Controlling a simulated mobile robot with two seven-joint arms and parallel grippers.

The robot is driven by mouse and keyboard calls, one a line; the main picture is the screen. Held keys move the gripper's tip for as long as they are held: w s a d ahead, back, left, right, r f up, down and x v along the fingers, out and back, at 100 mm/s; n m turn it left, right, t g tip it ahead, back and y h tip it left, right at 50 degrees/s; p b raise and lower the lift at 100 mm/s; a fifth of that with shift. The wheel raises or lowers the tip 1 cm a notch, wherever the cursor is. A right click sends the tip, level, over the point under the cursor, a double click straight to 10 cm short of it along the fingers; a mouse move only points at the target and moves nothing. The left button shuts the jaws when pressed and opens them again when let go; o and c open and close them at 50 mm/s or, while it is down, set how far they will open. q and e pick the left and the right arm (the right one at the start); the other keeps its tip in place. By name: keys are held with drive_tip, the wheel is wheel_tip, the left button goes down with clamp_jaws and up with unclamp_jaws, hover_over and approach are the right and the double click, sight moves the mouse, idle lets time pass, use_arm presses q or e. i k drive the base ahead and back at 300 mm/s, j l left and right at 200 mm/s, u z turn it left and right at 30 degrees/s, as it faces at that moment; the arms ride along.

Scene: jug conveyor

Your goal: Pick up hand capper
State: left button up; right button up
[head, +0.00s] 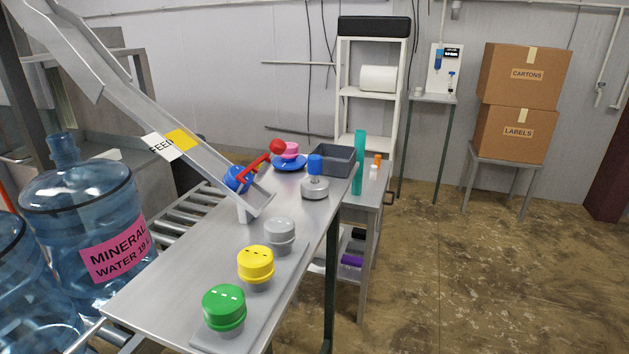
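What looks like the hand capper (315,187) stands upright on the metal table (180,262). It has a round grey base and a blue knob on top. It is towards the far right edge of the table, in front of a dark grey bin. Nothing is touching its knob. Neither of my grippers shows in the head view, so their state cannot be seen.
Green (224,308), yellow (255,265) and grey (280,233) capped pieces line the front right. A water jug (85,215) stands left. A teal cylinder (358,160) rises behind.

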sight(316, 190)
drive_tip(key=u, duration=3.05)
drive_tip(key=k+l+z, duration=0.3)
drive_tip(key=k+z, duration=0.15)
drive_tip(key=z, duration=1.15)
